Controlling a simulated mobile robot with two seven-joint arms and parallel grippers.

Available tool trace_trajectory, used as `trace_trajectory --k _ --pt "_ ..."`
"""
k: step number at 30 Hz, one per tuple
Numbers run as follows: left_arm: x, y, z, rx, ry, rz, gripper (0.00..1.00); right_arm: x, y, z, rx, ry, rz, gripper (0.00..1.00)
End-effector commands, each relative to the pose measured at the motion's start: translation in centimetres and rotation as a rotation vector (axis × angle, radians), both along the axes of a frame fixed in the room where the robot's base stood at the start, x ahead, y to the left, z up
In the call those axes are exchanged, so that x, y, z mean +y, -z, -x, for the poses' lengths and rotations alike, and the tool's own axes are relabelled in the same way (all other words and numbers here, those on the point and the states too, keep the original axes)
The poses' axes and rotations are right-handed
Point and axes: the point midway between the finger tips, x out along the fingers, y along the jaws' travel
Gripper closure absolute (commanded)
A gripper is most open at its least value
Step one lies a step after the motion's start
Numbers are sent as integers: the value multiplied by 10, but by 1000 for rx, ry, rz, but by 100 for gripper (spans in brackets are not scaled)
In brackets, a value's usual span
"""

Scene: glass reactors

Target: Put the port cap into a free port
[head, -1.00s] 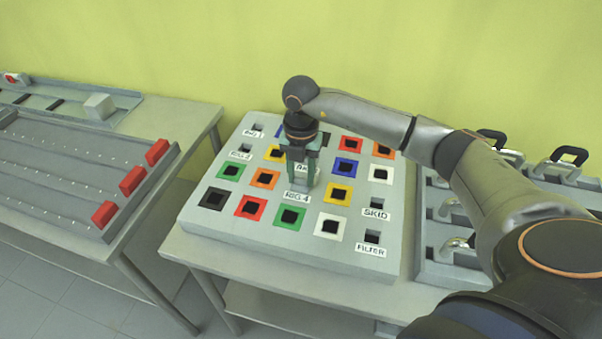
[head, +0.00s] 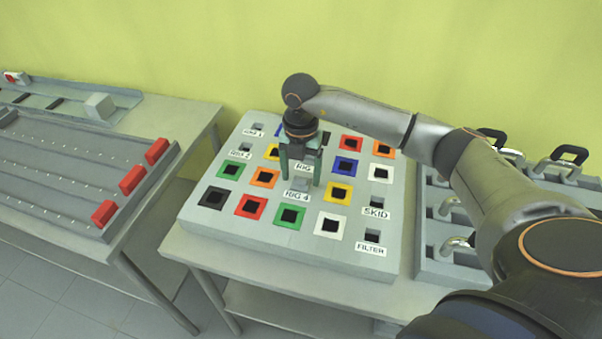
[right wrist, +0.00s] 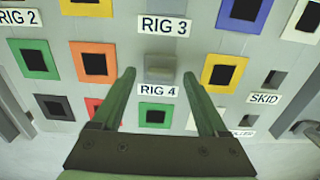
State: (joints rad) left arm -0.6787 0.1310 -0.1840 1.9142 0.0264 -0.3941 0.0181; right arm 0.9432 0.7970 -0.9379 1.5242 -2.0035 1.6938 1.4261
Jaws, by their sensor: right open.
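The port cap (head: 301,184) is a small grey block. It sits in the panel (head: 325,258) at the spot labelled RIG 4, and in the right wrist view the port cap (right wrist: 160,68) stands just above that label. My right gripper (head: 300,178) points down over it. Its green fingers are open, one on each side of the cap and apart from it; the right wrist view shows the gap between the fingertips (right wrist: 159,76). My left gripper is not in view.
Coloured square frames with black centres, such as a yellow one (head: 334,194), surround the RIG 4 spot. A rack with metal handles (head: 435,240) stands to the right. A table with red blocks (head: 132,181) is at the left, across a gap.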

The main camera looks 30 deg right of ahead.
Motion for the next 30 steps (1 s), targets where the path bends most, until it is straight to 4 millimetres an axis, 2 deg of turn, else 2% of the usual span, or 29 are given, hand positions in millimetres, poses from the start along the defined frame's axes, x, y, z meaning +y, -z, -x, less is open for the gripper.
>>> trace_trajectory --k 16,21,30 --pt "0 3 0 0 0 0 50 0 -103 -1 -5 1 0 24" --pt "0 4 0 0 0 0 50 0 -119 0 -1 1 0 24" --pt "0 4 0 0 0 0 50 0 -122 0 0 1 0 24"
